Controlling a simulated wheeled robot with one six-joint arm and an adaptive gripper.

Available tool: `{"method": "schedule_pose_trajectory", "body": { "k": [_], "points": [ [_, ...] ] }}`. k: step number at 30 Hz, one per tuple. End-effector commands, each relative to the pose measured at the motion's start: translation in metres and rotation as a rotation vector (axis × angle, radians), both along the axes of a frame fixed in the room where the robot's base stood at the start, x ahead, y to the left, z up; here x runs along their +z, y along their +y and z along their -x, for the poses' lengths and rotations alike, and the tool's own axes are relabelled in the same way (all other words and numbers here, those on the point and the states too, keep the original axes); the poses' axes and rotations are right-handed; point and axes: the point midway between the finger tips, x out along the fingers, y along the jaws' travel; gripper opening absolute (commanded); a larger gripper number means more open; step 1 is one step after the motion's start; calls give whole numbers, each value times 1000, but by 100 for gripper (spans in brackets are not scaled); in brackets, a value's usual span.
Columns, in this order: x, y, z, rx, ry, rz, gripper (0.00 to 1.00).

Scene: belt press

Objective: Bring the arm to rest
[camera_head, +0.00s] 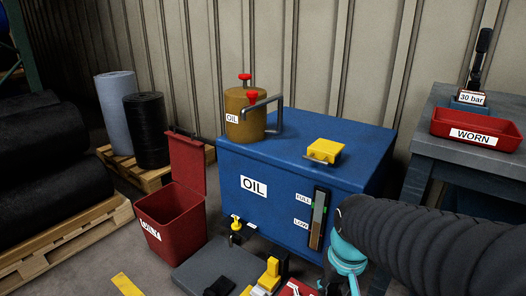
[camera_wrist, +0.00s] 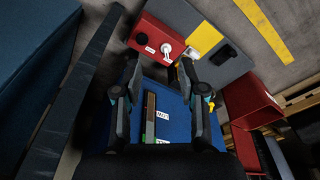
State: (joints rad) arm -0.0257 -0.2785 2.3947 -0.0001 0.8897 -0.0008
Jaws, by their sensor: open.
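My gripper (camera_wrist: 161,66) is open and empty in the wrist view, with its two fingers apart. Between and beyond the fingers lies the front of the blue oil tank (camera_wrist: 173,115) with its level gauge (camera_wrist: 150,115). In the head view my dark ribbed arm reaches in from the lower right, and its teal wrist part hangs in front of the right side of the blue oil tank (camera_head: 235,160), close to the level gauge (camera_head: 319,218). The fingertips are not clearly visible there. I cannot tell the exact gap to the tank.
An oil can (camera_head: 245,118) and a yellow cap (camera_head: 324,151) are on the tank. A red bin (camera_head: 170,220) stands left. A grey bench (camera_head: 415,140) with a red WORN tray (camera_head: 477,133) is right. A grey slab (camera_head: 205,268) and small parts lie in front.

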Motion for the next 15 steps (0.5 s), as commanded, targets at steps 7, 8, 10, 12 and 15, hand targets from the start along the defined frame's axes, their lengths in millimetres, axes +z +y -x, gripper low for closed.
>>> {"method": "schedule_pose_trajectory", "body": {
  "k": [7, 8, 10, 12, 15],
  "points": [
    [51, -4, 40, -12, -151, -4, 41],
    [56, -4, 44, -13, -171, -3, 41],
    [69, -5, 52, -16, -217, -4, 41],
    [80, -6, 58, -18, -259, -4, 41],
    [96, -7, 64, -22, -312, -5, 41]
  ]
}}
